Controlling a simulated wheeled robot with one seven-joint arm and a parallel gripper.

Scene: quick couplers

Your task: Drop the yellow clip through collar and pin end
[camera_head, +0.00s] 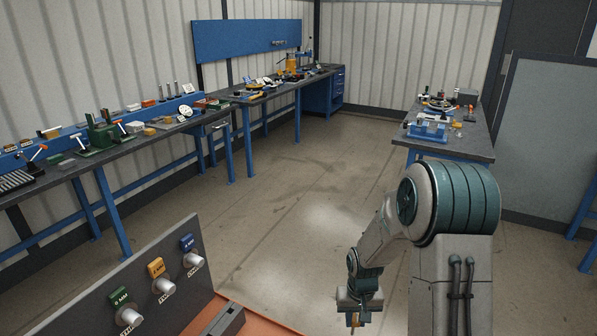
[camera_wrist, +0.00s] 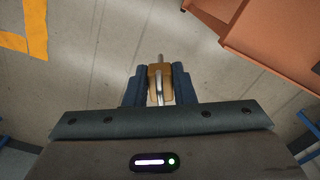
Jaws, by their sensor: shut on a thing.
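My gripper (camera_head: 357,302) hangs low in the head view, to the right of the coupler panel and apart from it. In the wrist view my gripper (camera_wrist: 160,88) is shut on a small yellow-tan piece with a grey metal prong, which looks like the yellow clip (camera_wrist: 153,77). The clip's lower end also shows under the jaws in the head view (camera_head: 354,320). The grey panel (camera_head: 110,275) bears three silver couplers with collars: one by a green tag (camera_head: 129,317), one by a yellow tag (camera_head: 162,286), one by a blue tag (camera_head: 192,261). Their pin ends are too small to make out.
The panel stands on an orange bench (camera_head: 262,318) with a dark grey block (camera_head: 226,320); the bench's orange edge also shows at the wrist view's upper right (camera_wrist: 270,45). Workbenches with tools line the left wall (camera_head: 130,145) and right side (camera_head: 470,140). Floor between is clear.

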